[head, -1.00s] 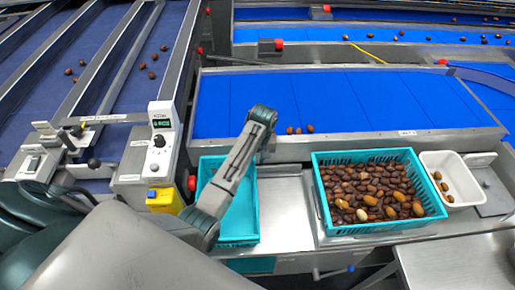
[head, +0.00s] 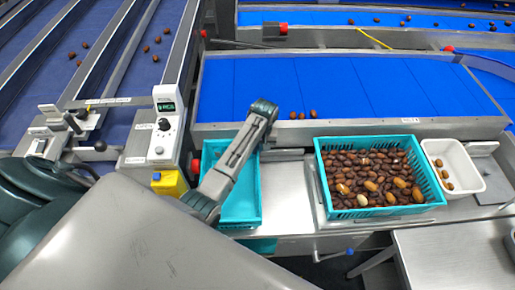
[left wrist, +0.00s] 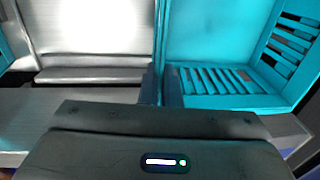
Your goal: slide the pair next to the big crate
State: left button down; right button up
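The big teal crate (head: 318,185), full of brown dates with a few paler ones, stands on the metal counter right of centre. A smaller, empty teal crate (head: 240,222) stands to its left, with bare counter between them. My left gripper (head: 264,140) points down at the small crate's far right corner. In the left wrist view its two fingers (left wrist: 160,88) sit close on either side of the small crate's wall (left wrist: 215,45). A few dates (head: 302,115) lie together at the near edge of the blue belt. I see no clear pair. My right gripper is out of view.
A white tub (head: 470,172) with a few dates stands right of the big crate. A control box (head: 165,130) with a yellow base stands left of the small crate. The counter strip (head: 290,195) between the crates is clear.

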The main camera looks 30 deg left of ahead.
pick_arm(q)
jog(key=shift+d, duration=0.1)
jog(key=w+d+b, duration=0.3)
jog(key=w+d, duration=0.5)
jog(key=d, duration=0.5)
dwell(1.9)
jog(key=shift+w, duration=0.1)
jog(key=shift+p, duration=0.4)
dwell(0.4)
dwell(0.3)
